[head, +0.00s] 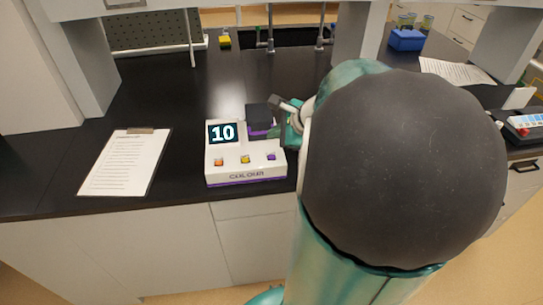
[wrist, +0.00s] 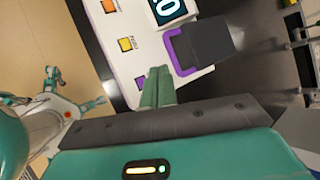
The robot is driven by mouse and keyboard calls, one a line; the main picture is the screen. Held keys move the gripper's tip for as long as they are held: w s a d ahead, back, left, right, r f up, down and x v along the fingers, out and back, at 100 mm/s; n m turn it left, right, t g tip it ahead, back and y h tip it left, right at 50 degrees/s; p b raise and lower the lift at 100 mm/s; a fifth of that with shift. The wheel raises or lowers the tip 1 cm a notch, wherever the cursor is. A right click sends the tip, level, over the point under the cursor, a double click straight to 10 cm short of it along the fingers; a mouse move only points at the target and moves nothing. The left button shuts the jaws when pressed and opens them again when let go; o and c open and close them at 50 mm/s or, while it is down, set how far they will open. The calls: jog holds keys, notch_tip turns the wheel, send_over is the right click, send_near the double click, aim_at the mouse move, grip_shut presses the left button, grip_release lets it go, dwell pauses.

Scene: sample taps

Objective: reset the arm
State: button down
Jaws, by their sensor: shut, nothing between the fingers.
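My arm fills the right middle of the head view, and its end reaches the right side of a white and purple device (head: 245,166) marked COLOUR. The device has a screen (head: 222,133) reading 10, several coloured buttons and a dark block (head: 259,116) at its back right. My gripper (wrist: 158,72) shows in the wrist view with its green fingers together and nothing between them. The fingertips are over or near the purple button (wrist: 141,82); I cannot tell whether they touch it. The dark block (wrist: 203,44) is just to the right of the fingers. In the head view my arm hides most of the gripper.
A clipboard (head: 125,162) with paper lies left of the device on the black bench (head: 160,95). A blue box (head: 406,40) and papers (head: 457,71) are at the back right. Taps (head: 270,30) stand at the back. The bench behind the device is clear.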

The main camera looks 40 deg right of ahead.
dwell(0.4)
jog(key=s+a+r+n+g+y, duration=0.1)
jog(key=a+r+n, duration=0.1)
jog(key=a+n, duration=0.55)
jog(key=s+a+r+n+g, duration=0.15)
jog(key=a+n, duration=0.35)
jog(key=a, duration=0.5)
jog(key=s+a+r+n+g+h, duration=0.1)
jog(key=s+a+n+h, duration=0.1)
jog(key=s+a+n, duration=0.5)
jog(key=a+n, duration=0.2)
jog(key=n, duration=0.4)
jog(key=shift+a+r, duration=0.35)
jog(key=shift+d, duration=0.1)
dwell(0.6)
